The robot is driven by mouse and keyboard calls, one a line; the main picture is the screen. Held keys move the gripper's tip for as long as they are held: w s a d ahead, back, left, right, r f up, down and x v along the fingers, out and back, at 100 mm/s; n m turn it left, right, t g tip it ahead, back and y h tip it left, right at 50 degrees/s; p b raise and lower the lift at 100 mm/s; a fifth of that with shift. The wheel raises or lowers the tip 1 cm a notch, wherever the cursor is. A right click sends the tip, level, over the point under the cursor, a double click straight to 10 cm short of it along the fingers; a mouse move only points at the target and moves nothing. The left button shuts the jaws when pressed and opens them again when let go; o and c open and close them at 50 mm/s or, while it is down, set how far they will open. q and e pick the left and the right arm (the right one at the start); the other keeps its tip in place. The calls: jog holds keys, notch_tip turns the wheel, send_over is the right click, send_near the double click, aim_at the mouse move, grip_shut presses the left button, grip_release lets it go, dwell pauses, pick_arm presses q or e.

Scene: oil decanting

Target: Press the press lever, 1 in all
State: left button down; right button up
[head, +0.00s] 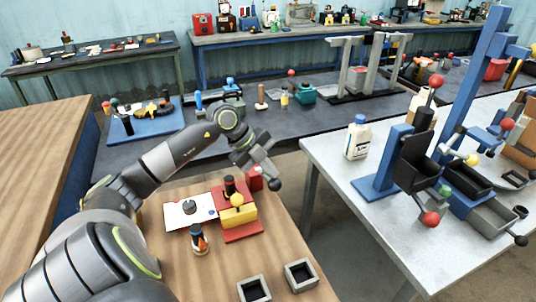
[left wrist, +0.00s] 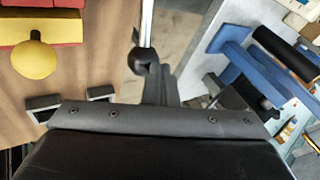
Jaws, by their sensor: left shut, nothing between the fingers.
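A small red and yellow press (head: 238,217) stands on the wooden table, with a yellow ball on its front. Its red and yellow parts also show at the upper left of the left wrist view (left wrist: 38,60). A lever with a dark ball knob (head: 275,184) is at the press's right; its metal rod and knob (left wrist: 144,58) show in the left wrist view. My left gripper (head: 264,168) is shut and empty, close over the knob. In the left wrist view its fingers (left wrist: 160,86) are just below the knob; I cannot tell whether they touch. My right gripper is not in view.
A white sheet with a dark round part (head: 189,207) and a small bottle (head: 198,240) are left of the press. Two square dark trays (head: 300,274) lie at the front. A blue stand with red-knobbed levers (head: 418,165) and a white jug (head: 357,138) occupy the right table.

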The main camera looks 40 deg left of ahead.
pick_arm(q)
jog(key=w+a+r+p, duration=0.2)
jog(key=a+r, duration=0.3)
jog(key=shift+w+a, duration=0.2)
jog(key=shift+w, duration=0.2)
dwell(0.5)
jog(key=shift+r, duration=0.1)
jog(key=a+r, duration=0.1)
jog(key=w+a+r+p, duration=0.1)
jog(key=a+r, duration=0.1)
jog(key=shift+w+a+r+p, duration=0.15)
jog(key=shift+w+p, duration=0.2)
dwell(1.1)
